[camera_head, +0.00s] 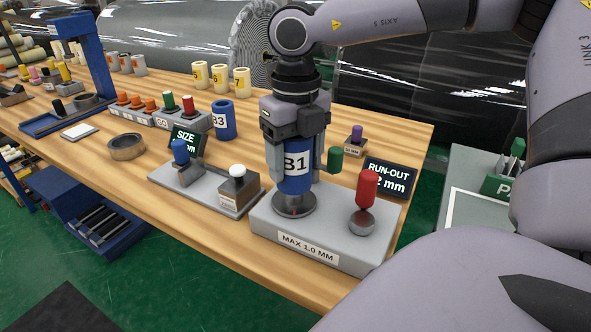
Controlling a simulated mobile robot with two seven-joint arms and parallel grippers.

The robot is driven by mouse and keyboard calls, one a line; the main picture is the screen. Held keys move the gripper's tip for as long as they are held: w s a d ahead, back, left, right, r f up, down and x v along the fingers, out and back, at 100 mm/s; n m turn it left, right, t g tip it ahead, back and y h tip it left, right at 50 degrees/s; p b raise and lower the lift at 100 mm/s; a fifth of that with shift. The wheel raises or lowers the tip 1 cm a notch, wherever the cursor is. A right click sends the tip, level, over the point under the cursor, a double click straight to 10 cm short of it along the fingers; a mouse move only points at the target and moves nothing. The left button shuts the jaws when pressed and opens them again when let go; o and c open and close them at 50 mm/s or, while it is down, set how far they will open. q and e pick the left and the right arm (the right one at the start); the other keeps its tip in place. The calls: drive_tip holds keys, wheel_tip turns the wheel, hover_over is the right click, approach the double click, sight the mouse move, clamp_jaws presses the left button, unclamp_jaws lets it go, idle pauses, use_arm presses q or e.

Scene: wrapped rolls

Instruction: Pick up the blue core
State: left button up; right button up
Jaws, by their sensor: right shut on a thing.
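The blue core labelled B1 (296,178) stands upright on the round dark seat of the grey run-out gauge (330,240), which is marked MAX 1.0 MM. My right gripper (294,156) points down over it and is shut on it, one finger on each side. The gripper body hides the core's top. Another blue core, labelled B3 (224,122), stands upright on the table further back and to the left. My left gripper is not in view.
The gauge's red-topped post (366,190) stands right of the held core, with the RUN-OUT display (388,180) behind it. The size gauge (205,190) is close on the left.

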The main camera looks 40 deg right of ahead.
wheel_tip(320, 180, up, 17)
drive_tip(key=p, duration=0.1)
drive_tip(key=shift+f, duration=0.15)
idle(0.4)
